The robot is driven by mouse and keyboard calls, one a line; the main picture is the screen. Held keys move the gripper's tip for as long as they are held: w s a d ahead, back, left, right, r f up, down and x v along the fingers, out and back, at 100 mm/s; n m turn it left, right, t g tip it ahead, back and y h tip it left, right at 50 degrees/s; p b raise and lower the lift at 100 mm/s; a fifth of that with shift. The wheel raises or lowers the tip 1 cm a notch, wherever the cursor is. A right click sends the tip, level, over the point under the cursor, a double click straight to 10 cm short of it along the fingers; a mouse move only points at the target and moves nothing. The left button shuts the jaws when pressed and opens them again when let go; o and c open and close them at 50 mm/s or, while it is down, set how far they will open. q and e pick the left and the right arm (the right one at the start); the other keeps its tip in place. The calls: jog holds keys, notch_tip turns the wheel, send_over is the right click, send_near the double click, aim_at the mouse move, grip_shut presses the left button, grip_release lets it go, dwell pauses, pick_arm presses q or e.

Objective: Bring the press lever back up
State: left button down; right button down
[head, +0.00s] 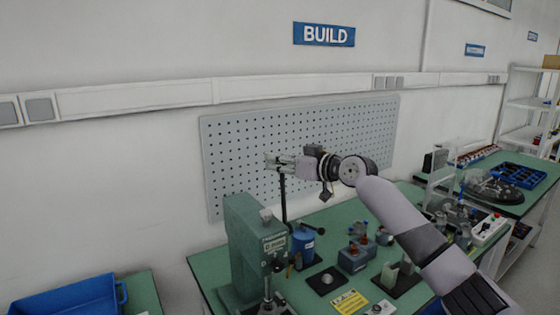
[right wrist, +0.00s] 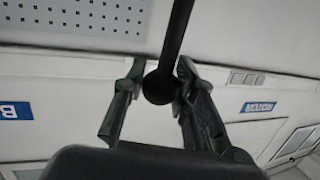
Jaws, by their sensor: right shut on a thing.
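The green press (head: 243,240) stands at the left part of the green workbench. Its black lever (head: 284,200) stands about upright beside the press head, with its top end at my right gripper (head: 274,160). In the right wrist view the lever rod (right wrist: 178,38) ends in a black ball knob (right wrist: 158,87) between the two fingers of my right gripper (right wrist: 157,72). The gripper is shut on this knob. My right arm reaches in from the lower right. My left gripper is not in view.
A grey pegboard (head: 350,130) is on the wall behind the lever. A blue cylinder (head: 302,245), a yellow label card (head: 349,302) and small fixtures stand right of the press. A blue bin (head: 65,300) is at the lower left.

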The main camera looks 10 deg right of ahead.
jog(key=c, duration=1.7)
grip_release()
jog(key=shift+f, duration=0.2)
jog(key=o, duration=0.4)
jog(key=shift+w+f, duration=0.1)
jog(key=shift+w, duration=0.15)
jog(key=shift+s, duration=0.1)
jog(key=shift+s+d, duration=0.1)
jog(key=v, duration=1.2)
